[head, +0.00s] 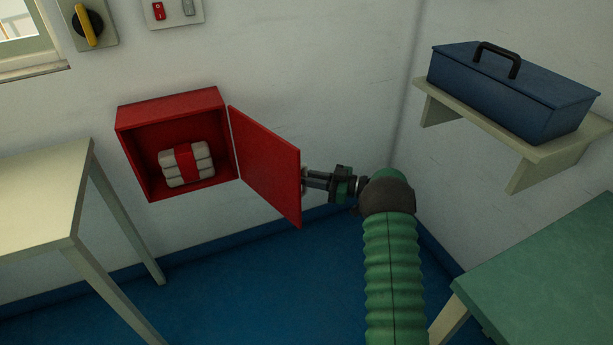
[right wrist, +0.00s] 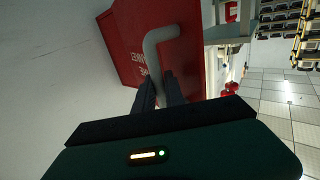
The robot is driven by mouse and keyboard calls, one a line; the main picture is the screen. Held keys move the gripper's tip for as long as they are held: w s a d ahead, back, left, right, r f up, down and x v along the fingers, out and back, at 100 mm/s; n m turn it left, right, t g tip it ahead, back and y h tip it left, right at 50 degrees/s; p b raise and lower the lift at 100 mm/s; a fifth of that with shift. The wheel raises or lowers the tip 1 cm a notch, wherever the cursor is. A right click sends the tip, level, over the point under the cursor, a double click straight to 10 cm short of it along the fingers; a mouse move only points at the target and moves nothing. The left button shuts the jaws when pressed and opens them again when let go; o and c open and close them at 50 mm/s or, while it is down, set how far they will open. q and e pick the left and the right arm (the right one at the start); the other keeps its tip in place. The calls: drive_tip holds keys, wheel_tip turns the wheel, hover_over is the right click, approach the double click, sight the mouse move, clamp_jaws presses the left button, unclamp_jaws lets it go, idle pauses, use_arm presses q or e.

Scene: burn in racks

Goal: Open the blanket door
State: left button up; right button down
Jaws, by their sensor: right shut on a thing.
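The red blanket box (head: 136,157) is fixed on the wall, with a folded pale blanket (head: 201,165) with a red band inside it. Its red door (head: 266,165) stands swung wide open to the right, hinged on the box's right edge. My right gripper (head: 308,180) is at the door's free edge on its outer side. In the right wrist view the door (right wrist: 192,65) shows white lettering and a pale curved handle (right wrist: 152,55). The right gripper's fingers (right wrist: 160,92) are shut on that handle. My left gripper is not in view.
A cream table (head: 45,195) stands at the left. At the right, a shelf (head: 470,115) holds a blue toolbox (head: 510,90), and a green-topped table (head: 550,275) stands below. Blue floor (head: 250,290) is clear between the tables.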

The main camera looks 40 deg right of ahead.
idle(0.4)
drive_tip(key=c, duration=1.4)
unclamp_jaws()
drive_tip(key=shift+w, duration=0.15)
drive_tip(key=p+v, duration=0.4)
drive_tip(key=v, duration=1.3)
drive_tip(key=shift+f, duration=0.15)
drive_tip(key=shift+w+d, duration=0.1)
drive_tip(key=shift+d, duration=0.05)
